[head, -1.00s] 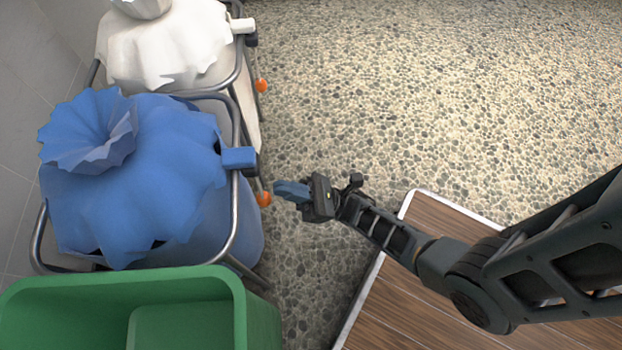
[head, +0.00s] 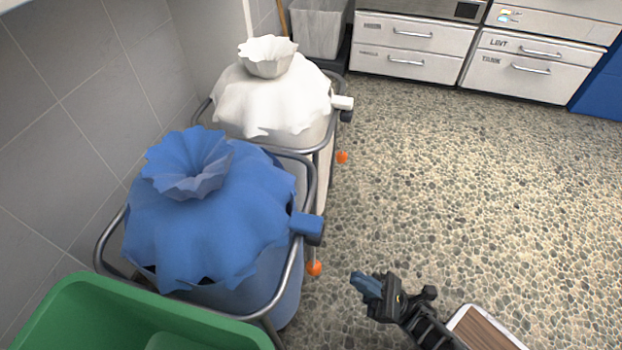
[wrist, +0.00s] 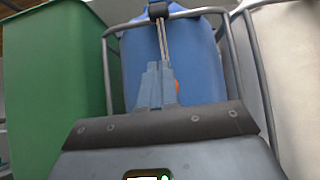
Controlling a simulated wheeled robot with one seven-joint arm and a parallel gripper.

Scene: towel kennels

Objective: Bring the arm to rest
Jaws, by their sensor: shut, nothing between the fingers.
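My gripper (head: 366,285) is low over the pebbled floor in the head view, to the right of the blue laundry bag (head: 210,225). Its blue-grey fingers (wrist: 155,86) are shut together and empty in the wrist view. The gripper is apart from the bag and its frame in the head view. In the wrist view the blue bag (wrist: 195,80) stands beyond the fingertips. Most of my arm is outside the head view.
A white bag (head: 275,105) in a metal frame stands behind the blue one. A green bin (head: 90,310) is at the lower left. Drawers (head: 410,45) line the back. A wood-topped surface (head: 485,332) shows at the lower right. The pebbled floor (head: 480,190) is clear.

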